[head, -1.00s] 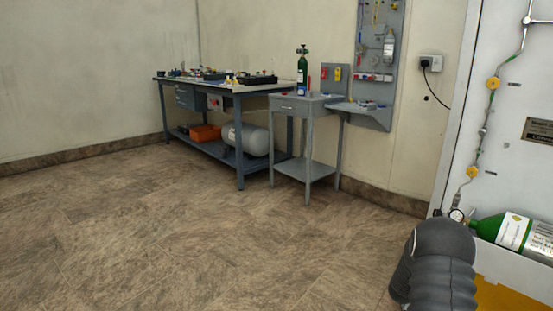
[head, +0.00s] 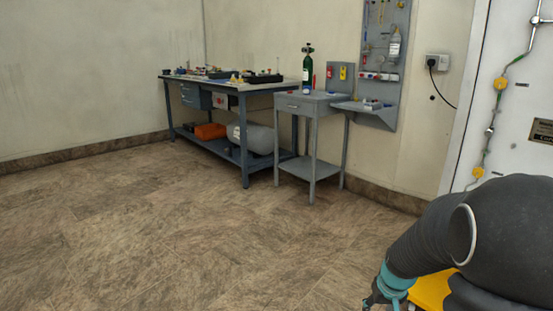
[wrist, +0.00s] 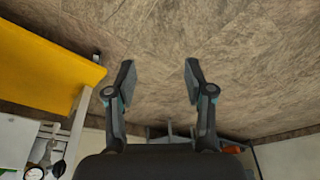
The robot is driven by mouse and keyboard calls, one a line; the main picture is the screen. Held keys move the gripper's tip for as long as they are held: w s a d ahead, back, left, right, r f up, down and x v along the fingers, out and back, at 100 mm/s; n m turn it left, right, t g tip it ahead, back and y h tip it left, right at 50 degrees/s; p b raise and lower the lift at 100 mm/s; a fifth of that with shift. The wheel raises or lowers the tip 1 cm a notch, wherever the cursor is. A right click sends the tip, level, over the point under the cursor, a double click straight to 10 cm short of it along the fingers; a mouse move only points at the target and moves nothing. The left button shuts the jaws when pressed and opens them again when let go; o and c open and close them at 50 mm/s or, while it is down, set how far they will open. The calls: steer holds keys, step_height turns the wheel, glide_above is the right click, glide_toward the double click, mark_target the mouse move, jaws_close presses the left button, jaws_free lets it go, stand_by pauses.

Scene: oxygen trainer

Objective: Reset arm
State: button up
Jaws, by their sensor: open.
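My gripper (wrist: 158,82) is open in the wrist view, its two fingers spread apart with nothing between them. Beyond the fingertips there is only tiled floor. In the head view my dark arm (head: 470,235) fills the lower right, with a teal band near its lower end; the gripper itself is mostly cut off or hidden there.
A yellow panel (wrist: 45,65) stands close at the left in the wrist view, with a gauge (wrist: 35,171) below it. The floor (head: 180,230) is clear.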

steer(key=s+a+r+t, duration=0.1)
steer(key=s+a+r, duration=0.4)
steer(key=s+r, duration=0.4)
steer(key=s+a+r+t, duration=0.1)
steer(key=s+a+r, duration=0.4)
steer(key=s+r, duration=0.5)
steer(key=s, duration=0.3)
steer(key=shift+a+r+n+t+p, duration=0.25)
steer(key=shift+a+n+t+p, duration=0.05)
steer(key=shift+a+t+p, duration=0.1)
